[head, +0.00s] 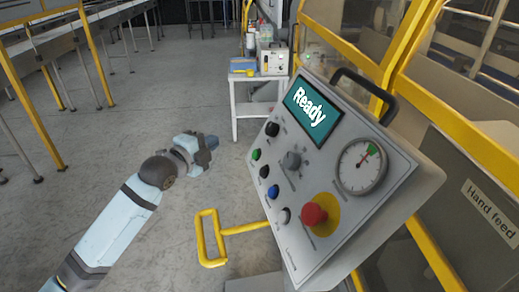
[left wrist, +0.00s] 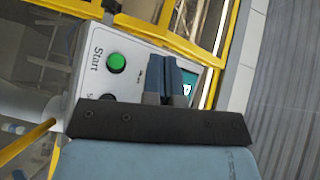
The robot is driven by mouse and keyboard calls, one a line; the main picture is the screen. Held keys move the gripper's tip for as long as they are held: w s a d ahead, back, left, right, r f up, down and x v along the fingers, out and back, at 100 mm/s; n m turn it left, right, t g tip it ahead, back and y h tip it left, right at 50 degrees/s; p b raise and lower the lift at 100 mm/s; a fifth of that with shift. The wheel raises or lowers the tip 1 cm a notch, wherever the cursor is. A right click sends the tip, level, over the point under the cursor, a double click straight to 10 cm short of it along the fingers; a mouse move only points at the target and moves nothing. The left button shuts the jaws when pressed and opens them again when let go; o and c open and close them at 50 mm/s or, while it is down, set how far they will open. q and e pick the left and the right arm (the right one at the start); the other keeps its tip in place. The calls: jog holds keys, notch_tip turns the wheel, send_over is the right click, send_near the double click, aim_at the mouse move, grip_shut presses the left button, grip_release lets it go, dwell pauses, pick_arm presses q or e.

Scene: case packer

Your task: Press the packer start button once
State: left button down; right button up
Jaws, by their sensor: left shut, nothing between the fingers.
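The control panel (head: 330,245) stands tilted on the right in the head view, its display (head: 312,107) reading "Ready". The green button (head: 256,155) sits near the panel's left edge. In the left wrist view the green button (left wrist: 117,62) has the label "Start" beside it. My left gripper (head: 212,142) is shut and empty, to the left of the panel and apart from it in the head view. In the left wrist view my left gripper's fingers (left wrist: 168,75) show to the right of the green button. My right gripper is not in view.
A yellow bar handle (head: 210,240) stands below the panel. A small table (head: 236,105) is behind.

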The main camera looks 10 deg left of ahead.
aim_at(255, 154)
pick_arm(q)
jog(key=shift+s, duration=0.2)
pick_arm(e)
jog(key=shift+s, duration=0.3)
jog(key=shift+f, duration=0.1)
pick_arm(q)
jog(key=w+d+f+b, duration=0.3)
jog(key=d+f, duration=0.1)
jog(key=d, duration=0.2)
jog(key=shift+w+d+f, duration=0.15)
jog(key=shift+w+d, duration=0.15)
jog(key=shift+d, duration=0.05)
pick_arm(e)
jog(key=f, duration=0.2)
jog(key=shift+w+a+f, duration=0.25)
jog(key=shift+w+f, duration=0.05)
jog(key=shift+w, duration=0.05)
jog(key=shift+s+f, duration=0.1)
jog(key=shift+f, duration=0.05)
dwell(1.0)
pick_arm(q)
jog(key=shift+w+d+f, duration=0.2)
jog(key=shift+d+f, duration=0.05)
jog(key=shift+d, duration=0.1)
